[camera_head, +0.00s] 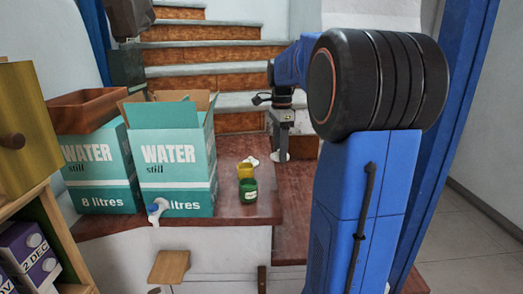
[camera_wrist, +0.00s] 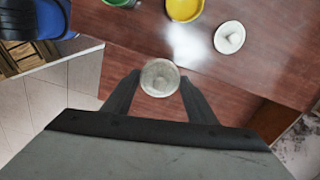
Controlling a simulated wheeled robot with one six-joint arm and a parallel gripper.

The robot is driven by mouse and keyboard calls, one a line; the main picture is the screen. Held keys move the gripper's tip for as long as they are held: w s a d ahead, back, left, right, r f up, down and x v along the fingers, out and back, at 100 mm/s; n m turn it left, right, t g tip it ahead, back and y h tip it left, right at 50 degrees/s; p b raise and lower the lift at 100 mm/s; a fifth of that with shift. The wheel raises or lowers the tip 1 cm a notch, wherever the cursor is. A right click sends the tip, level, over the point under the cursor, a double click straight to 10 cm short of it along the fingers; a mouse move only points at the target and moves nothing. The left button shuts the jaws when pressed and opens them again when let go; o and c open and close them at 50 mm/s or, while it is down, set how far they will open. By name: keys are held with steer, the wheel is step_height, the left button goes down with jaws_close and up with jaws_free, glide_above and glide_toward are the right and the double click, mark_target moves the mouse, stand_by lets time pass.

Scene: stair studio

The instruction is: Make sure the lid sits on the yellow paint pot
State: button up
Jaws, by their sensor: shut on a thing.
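My gripper (camera_wrist: 160,85) is shut on a round pale lid with a knob (camera_wrist: 160,77), held between the fingertips. In the head view my gripper (camera_head: 282,150) is to the right of the pots, with the pale lid (camera_head: 283,157) at its tip. The yellow paint pot (camera_head: 245,171) stands upright on the wooden surface behind the green pot (camera_head: 248,190). In the wrist view the yellow pot (camera_wrist: 201,8) is cut off at the top edge, with a pale round area inside its rim. A second white lid (camera_wrist: 229,38) lies on the surface beside it.
Two teal water boxes (camera_head: 172,165) stand left of the pots, one with raised flaps. A white and blue item (camera_head: 156,209) is at the front edge of the brown surface (camera_head: 225,215). Stairs (camera_head: 212,55) rise behind. The green pot (camera_wrist: 122,2) is near the yellow one.

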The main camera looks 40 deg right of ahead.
steer(key=s+d, duration=0.3)
steer(key=d, duration=0.2)
steer(key=w+a+r+n, duration=0.2)
steer(key=w+a+n, duration=0.35)
steer(key=a, duration=0.25)
steer(key=w+a+r+n, duration=0.2)
steer(key=w+a+n, duration=0.2)
steer(key=a+n, duration=0.3)
steer(key=shift+m, duration=0.25)
steer(key=shift+f, duration=3.2)
steer(key=shift+f, duration=0.15)
steer(key=o, duration=1.6)
steer(key=shift+c, duration=0.2)
step_height(320, 180, up, 7)
